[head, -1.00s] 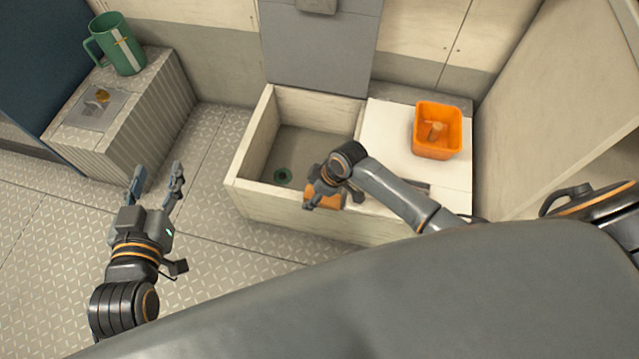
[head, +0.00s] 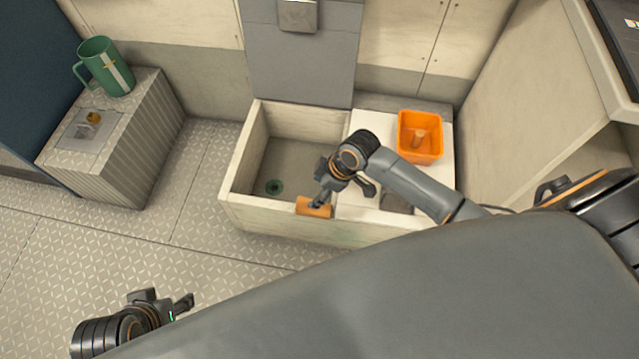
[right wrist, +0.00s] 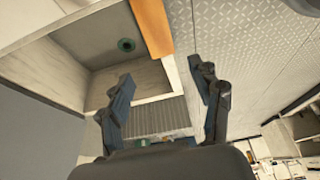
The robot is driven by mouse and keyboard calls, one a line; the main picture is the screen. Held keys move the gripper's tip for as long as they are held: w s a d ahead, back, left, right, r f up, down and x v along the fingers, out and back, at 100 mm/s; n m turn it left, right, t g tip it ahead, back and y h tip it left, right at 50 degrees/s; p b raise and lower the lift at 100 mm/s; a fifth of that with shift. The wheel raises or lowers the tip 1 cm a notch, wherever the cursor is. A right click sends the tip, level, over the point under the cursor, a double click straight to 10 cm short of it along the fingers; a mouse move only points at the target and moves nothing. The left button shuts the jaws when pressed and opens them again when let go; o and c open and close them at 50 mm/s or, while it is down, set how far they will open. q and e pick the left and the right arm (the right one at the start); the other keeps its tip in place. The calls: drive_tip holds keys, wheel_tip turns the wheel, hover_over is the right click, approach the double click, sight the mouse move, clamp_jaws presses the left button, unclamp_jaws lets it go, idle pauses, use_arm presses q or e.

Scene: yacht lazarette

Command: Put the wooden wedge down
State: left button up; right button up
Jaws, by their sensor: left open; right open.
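The wooden wedge (head: 314,208), an orange-brown block, lies on the front rim of the pale open locker (head: 232,205). In the right wrist view the wedge (right wrist: 153,27) shows at the top, beyond the fingertips, on the rim. My right gripper (head: 343,192) is open just above and to the right of the wedge; in its wrist view the open fingers (right wrist: 163,76) hold nothing. One finger overlaps the wedge's top edge in the head view; I cannot tell if they touch. My left gripper (head: 168,299) is open and empty at the lower left, over the floor.
An orange bin (head: 420,136) with a peg-like thing inside stands on the white top right of the locker opening. A green drain-like ring (head: 274,187) is on the locker floor. A green mug (head: 105,66) stands on a ribbed box at left. The patterned floor (head: 190,245) is clear.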

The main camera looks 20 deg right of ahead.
drive_tip(key=s+a+r+m, duration=0.2)
drive_tip(key=s+a+r, duration=0.15)
drive_tip(key=s, duration=0.35)
use_arm(q)
drive_tip(key=shift+s+a, duration=0.1)
drive_tip(key=shift+s, duration=0.3)
use_arm(e)
drive_tip(key=s+d+r+m+t+h, duration=0.1)
drive_tip(key=s+d+r+m+h, duration=0.2)
drive_tip(key=s+d+r+m, duration=0.4)
drive_tip(key=s, duration=0.3)
drive_tip(key=shift+d+r+h, duration=0.2)
drive_tip(key=shift+r+h, duration=0.05)
drive_tip(key=shift+h, duration=0.05)
drive_tip(key=shift+w, duration=0.1)
